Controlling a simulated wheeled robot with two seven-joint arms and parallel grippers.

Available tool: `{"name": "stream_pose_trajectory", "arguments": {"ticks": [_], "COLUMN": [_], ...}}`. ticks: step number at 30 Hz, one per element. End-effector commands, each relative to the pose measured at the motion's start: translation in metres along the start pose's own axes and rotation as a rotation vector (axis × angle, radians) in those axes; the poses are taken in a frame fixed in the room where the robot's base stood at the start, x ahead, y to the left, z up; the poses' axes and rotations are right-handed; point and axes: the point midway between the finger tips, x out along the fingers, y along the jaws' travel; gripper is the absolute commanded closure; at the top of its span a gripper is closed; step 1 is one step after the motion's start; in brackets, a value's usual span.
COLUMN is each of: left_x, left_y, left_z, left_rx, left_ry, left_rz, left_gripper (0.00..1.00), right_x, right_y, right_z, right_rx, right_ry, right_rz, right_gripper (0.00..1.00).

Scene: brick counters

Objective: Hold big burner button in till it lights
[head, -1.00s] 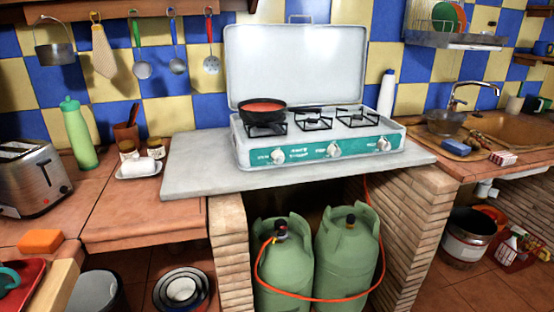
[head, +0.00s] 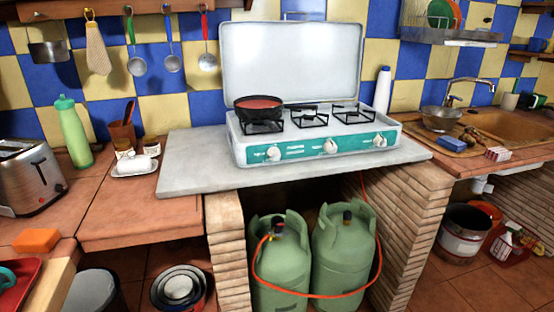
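The camping stove (head: 310,135) stands on a grey stone slab, its white lid (head: 291,66) raised behind it. Its teal front panel carries three white knobs: the left one (head: 273,153), the middle one (head: 330,146) and the right one (head: 380,140). A dark pan (head: 259,108) with red contents sits on the left burner. The middle burner (head: 308,118) and the right burner (head: 353,113) are bare. I see no flame on any burner. Which burner is the big one I cannot tell. Neither gripper is in view.
Two green gas bottles (head: 278,265) with an orange hose stand under the slab (head: 200,165) between brick pillars. A toaster (head: 28,178), green bottle and butter dish (head: 135,166) are on the left counter. A sink (head: 515,128) is at right. The slab's front edge is clear.

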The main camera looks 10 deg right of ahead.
Motion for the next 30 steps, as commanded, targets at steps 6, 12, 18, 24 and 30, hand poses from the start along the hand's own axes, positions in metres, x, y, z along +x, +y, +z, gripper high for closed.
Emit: {"name": "stream_pose_trajectory", "arguments": {"ticks": [6, 12, 18, 24, 30], "left_x": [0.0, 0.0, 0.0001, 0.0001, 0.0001], "left_y": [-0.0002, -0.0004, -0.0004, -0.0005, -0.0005], "left_z": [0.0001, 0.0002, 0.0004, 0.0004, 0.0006], "left_rx": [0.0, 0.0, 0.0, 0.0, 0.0], "left_ry": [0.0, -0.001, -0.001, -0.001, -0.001], "left_rz": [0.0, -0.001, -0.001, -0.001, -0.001], "left_gripper": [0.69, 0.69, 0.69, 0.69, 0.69], "right_x": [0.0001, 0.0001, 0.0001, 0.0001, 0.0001], "right_y": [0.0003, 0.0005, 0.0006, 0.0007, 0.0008], "right_z": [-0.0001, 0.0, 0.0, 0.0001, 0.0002], "right_rx": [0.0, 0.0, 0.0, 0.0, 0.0], "right_ry": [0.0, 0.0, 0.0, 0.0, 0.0], "right_rz": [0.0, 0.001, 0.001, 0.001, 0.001], "right_gripper": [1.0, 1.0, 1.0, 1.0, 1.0]}}
